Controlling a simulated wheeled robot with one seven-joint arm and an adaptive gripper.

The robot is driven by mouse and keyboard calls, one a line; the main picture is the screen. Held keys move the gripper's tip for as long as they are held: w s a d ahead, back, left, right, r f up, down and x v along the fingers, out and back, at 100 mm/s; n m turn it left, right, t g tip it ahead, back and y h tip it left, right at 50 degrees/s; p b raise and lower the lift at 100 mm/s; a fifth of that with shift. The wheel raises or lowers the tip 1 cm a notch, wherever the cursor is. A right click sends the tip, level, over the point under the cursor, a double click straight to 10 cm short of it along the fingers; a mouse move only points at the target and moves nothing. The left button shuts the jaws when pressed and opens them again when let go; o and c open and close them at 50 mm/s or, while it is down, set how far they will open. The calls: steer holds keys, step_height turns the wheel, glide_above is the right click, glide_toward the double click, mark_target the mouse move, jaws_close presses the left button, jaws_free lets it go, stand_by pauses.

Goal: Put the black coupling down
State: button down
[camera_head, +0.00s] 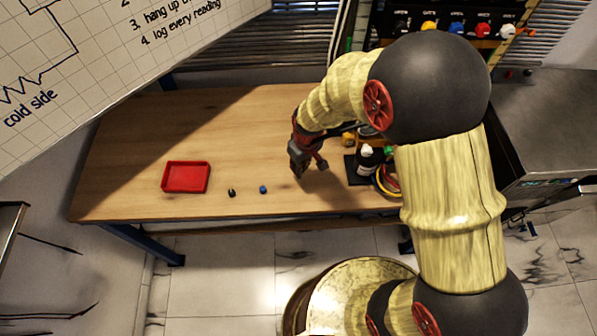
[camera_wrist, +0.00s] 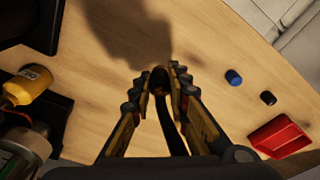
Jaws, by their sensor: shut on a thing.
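My gripper (camera_wrist: 160,78) is shut on a dark piece, the black coupling (camera_wrist: 160,82), which has a rounded end with a brownish face. A black strip (camera_wrist: 172,125) runs from it back toward the palm between the fingers. In the head view my gripper (camera_head: 300,165) is over the middle of the wooden table, left of the bottles; the coupling cannot be made out there. The wrist view shows bare wood and a shadow beyond the fingertips. The gap between the coupling and the table cannot be told.
A red tray (camera_head: 187,164) stands on the left of the table (camera_head: 130,142). A small black cylinder (camera_head: 231,193) and a blue one (camera_head: 263,189) are to its right.

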steer(key=shift+w+a+f, duration=0.35)
steer(key=shift+w+f, duration=0.1)
steer(key=shift+f, duration=0.25)
steer(key=shift+f+b, duration=0.6)
steer(key=shift+f, duration=0.9)
steer(key=shift+f, duration=0.15)
steer(key=c, duration=1.8)
jaws_free()
steer(key=shift+o, duration=0.4)
steer(key=r, duration=0.4)
steer(key=r+p, duration=0.1)
steer(key=r, duration=0.3)
steer(key=s+r+p, duration=0.1)
steer(key=r, duration=0.3)
steer(key=shift+s+d+r, duration=0.1)
steer(key=shift+d+r, duration=0.1)
steer(key=shift+d, duration=0.2)
